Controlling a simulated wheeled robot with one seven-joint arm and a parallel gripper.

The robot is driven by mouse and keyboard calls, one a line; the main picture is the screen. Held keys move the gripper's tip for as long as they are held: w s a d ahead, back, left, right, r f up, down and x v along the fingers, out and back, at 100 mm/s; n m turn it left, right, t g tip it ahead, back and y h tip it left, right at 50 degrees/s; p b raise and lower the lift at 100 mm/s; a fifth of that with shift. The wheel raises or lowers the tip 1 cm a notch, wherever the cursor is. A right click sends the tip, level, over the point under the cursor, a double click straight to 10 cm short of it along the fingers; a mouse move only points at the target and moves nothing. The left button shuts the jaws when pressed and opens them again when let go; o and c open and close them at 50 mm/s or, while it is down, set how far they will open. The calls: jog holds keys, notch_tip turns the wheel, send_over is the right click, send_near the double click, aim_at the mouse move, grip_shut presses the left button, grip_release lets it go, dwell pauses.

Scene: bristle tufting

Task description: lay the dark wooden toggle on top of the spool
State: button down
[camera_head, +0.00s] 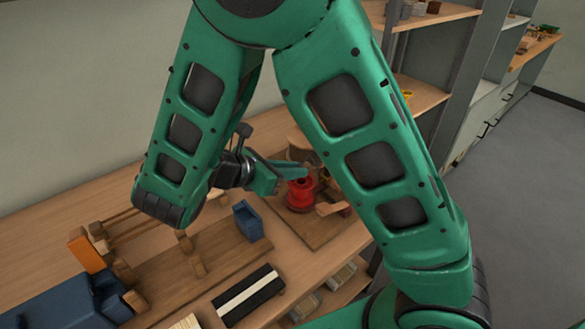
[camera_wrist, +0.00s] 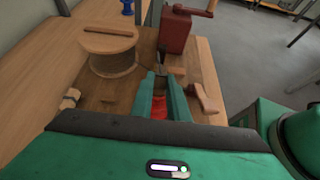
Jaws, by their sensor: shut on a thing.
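My gripper (camera_wrist: 161,78) reaches over the work board with its green fingers close together. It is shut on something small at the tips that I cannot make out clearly. A red spool (camera_head: 299,197) stands upright on the board just below the fingers in the head view; red (camera_wrist: 158,108) also shows between the fingers in the wrist view. A large wooden reel (camera_wrist: 110,60) stands left of the fingers in the wrist view. A brown wooden bar (camera_wrist: 111,30) lies across its top. I cannot tell whether this bar is the toggle.
A dark red box with a crank (camera_wrist: 174,30) stands beyond the fingertips. A light wooden piece (camera_wrist: 206,98) lies to their right, and a small blue item (camera_wrist: 127,7) stands farther back.

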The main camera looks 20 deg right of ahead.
jog(key=shift+f, duration=0.45)
jog(key=shift+f, duration=0.9)
dwell(1.1)
jog(key=c, duration=1.6)
grip_release()
jog(key=shift+c, duration=0.2)
jog(key=v, duration=1)
jog(key=shift+a, duration=0.35)
jog(key=shift+s+r, duration=0.1)
jog(key=shift+r, duration=0.05)
